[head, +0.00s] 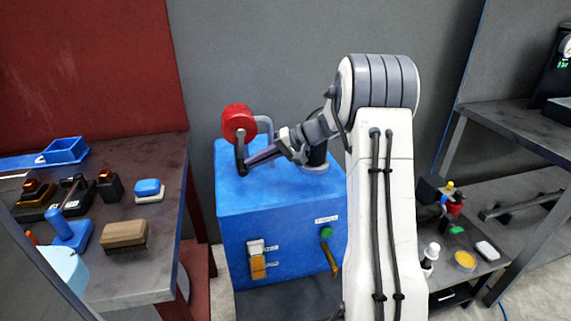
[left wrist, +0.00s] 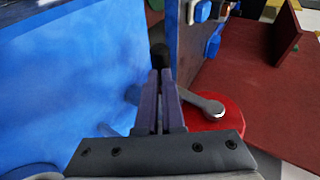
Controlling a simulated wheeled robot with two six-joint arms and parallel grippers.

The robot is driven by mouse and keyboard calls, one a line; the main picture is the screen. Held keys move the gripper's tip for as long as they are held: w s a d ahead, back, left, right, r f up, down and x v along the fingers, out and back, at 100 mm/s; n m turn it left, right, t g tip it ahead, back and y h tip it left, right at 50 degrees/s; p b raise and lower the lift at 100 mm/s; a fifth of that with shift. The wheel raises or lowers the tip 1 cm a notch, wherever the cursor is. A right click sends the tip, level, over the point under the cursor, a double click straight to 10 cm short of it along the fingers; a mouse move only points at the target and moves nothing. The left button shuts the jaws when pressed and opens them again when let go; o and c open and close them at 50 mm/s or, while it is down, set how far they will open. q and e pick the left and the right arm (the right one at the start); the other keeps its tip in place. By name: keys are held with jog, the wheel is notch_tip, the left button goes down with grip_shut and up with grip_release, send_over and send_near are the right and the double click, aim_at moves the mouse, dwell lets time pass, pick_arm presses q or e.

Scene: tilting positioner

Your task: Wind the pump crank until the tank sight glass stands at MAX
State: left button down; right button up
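The pump crank is a red round wheel (head: 239,123) with a grey arm and a dark handle (head: 241,152), above the back left of the blue cabinet (head: 265,205). My left gripper (head: 250,161) reaches in to the handle. In the left wrist view its two fingers (left wrist: 160,88) are close together around the handle, whose black end (left wrist: 160,54) shows past the tips. The red wheel (left wrist: 222,112) is just to the right. The sight glass (head: 257,261) on the cabinet front is white above and orange below. Its labels are too small to read. My right gripper is out of view.
A green knob (head: 326,232) and a brass lever (head: 330,262) are on the cabinet front. A workbench (head: 165,235) with blocks and a blue tray (head: 64,150) stands at left. Low shelves (head: 470,275) with small items stand at right.

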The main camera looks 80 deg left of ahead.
aim_at(241, 167)
pick_arm(q)
jog(key=s+g+b, duration=0.1)
jog(key=g+b, duration=0.1)
jog(key=b, duration=0.1)
jog(key=s+m+g+b, duration=0.1)
jog(key=s+g+b, duration=0.1)
jog(key=b, duration=0.2)
jog(key=s+d+f+g+b, duration=0.1)
jog(key=s+g+b, duration=0.1)
jog(key=b, duration=0.2)
jog(key=shift+s+m+b, duration=0.3)
jog(key=shift+s+b, duration=0.2)
jog(key=shift+b, duration=0.25)
jog(key=shift+s+d+r+g+b, duration=0.15)
jog(key=shift+s+g+b, duration=0.15)
jog(key=shift+g, duration=0.4)
jog(key=shift+s+r+b, duration=0.4)
jog(key=shift+r+b, duration=0.05)
jog(key=shift+r, duration=0.2)
jog(key=shift+w, duration=0.1)
